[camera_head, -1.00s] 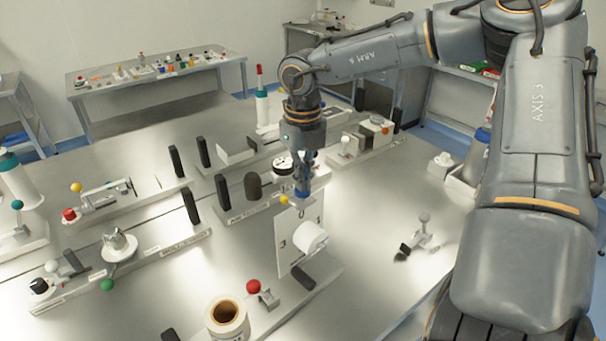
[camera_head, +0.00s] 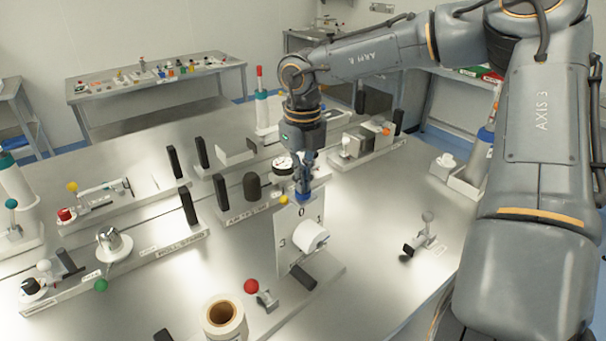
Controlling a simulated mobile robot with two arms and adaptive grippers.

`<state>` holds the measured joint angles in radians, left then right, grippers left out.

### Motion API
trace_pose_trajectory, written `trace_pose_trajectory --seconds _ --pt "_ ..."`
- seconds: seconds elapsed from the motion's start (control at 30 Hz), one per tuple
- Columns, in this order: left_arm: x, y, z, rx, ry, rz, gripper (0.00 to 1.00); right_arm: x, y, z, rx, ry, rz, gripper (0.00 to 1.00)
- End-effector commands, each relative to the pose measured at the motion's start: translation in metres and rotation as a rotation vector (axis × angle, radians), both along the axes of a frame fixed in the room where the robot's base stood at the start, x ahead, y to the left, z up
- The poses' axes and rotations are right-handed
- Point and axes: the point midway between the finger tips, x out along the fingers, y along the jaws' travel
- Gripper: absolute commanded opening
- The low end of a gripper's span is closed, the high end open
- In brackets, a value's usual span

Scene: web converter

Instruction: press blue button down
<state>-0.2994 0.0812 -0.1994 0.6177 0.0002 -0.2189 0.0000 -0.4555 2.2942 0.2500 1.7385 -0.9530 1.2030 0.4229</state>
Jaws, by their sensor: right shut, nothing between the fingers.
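A white upright panel (camera_head: 290,245) marked with the numbers 0, 1 and 3 stands on the front table. It bears a white round knob (camera_head: 311,237). A small blue part, which looks like the blue button (camera_head: 302,197), is at the panel's top edge, mostly covered by my right gripper. My right gripper (camera_head: 303,186) points straight down over it, shut and empty. Its fingertips are at or just above the blue part; I cannot tell whether they touch. My left gripper is not in view.
A yellow ball (camera_head: 284,199) sits just left of the panel top. A black knob (camera_head: 252,186), a gauge (camera_head: 283,165) and black upright blocks (camera_head: 221,192) stand close by. A red ball lever (camera_head: 251,286) and a roll (camera_head: 223,318) are in front. The table right of the panel is mostly bare.

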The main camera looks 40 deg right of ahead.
Motion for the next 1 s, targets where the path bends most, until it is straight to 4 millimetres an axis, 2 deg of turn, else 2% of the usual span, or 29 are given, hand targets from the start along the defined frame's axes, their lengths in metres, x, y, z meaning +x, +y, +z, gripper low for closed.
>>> trace_pose_trajectory --seconds 0.07,0.17,0.4,0.6,0.8,1.0 --pt "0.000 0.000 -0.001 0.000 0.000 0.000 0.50 -0.003 0.000 0.001 0.001 0.011 -0.001 0.00" --pt "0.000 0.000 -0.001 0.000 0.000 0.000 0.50 -0.002 0.000 0.017 0.001 0.006 -0.002 0.00" --pt "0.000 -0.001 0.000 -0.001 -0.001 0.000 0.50 -0.001 0.001 0.071 -0.001 -0.001 -0.001 0.00" --pt "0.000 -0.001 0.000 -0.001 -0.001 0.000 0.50 -0.001 0.001 0.105 -0.003 -0.001 -0.001 0.00" --pt "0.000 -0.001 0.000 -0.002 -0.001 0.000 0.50 -0.001 0.001 0.120 -0.001 -0.001 -0.001 0.00" --pt "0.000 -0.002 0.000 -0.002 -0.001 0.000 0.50 -0.001 0.001 0.121 -0.001 -0.001 0.000 0.00"
